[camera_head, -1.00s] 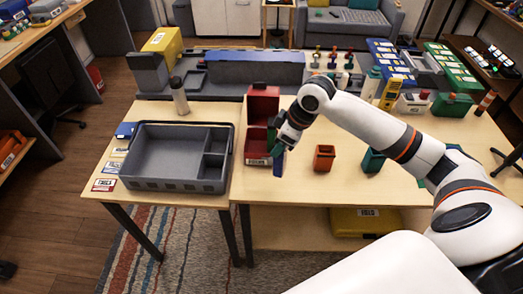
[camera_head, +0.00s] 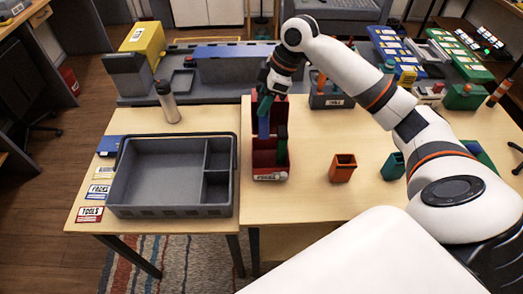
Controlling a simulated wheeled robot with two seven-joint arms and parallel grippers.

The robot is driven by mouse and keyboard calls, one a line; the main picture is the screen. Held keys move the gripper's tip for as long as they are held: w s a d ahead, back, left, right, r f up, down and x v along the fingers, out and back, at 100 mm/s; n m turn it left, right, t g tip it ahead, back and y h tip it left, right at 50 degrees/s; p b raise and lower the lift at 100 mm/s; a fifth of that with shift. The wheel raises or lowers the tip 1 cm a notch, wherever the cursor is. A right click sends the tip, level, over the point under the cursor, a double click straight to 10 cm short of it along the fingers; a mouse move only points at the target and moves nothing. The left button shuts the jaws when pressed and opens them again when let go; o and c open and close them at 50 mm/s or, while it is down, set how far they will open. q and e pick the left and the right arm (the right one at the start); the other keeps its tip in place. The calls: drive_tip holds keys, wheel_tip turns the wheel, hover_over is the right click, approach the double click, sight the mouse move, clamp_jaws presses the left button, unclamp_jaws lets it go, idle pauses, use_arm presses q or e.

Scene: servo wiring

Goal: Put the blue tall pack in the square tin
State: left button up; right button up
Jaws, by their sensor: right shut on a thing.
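My right gripper (camera_head: 266,101) is shut on a blue tall pack (camera_head: 264,127) and holds it upright at the red stepped box (camera_head: 270,173). The pack hangs in front of the box's back part; I cannot tell whether it touches the box. A green pack (camera_head: 282,146) stands in the box beside it. An orange square-mouthed tin (camera_head: 343,168) stands open on the table to the right of the box. A teal square-mouthed tin (camera_head: 392,165) stands further right, partly hidden by my right arm. My left gripper is out of view.
A grey compartment tray (camera_head: 160,211) lies left of the red box, with label cards at its left. A grey bottle (camera_head: 167,101) stands behind the tray. A grey caddy (camera_head: 325,102) stands behind the orange tin. Table between red box and orange tin is clear.

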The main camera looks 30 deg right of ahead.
sight(264, 133)
wheel_tip(264, 133, down, 7)
drive_tip(key=shift+s, duration=0.15)
drive_tip(key=shift+f+p, duration=0.3)
drive_tip(key=shift+f, duration=0.25)
wheel_tip(264, 133, down, 4)
drive_tip(key=shift+r+p, duration=0.2)
drive_tip(key=shift+p, duration=0.15)
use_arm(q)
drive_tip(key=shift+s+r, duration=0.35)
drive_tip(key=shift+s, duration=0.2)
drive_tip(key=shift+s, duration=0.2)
use_arm(e)
drive_tip(key=o, duration=1)
drive_tip(key=shift+f, duration=0.1)
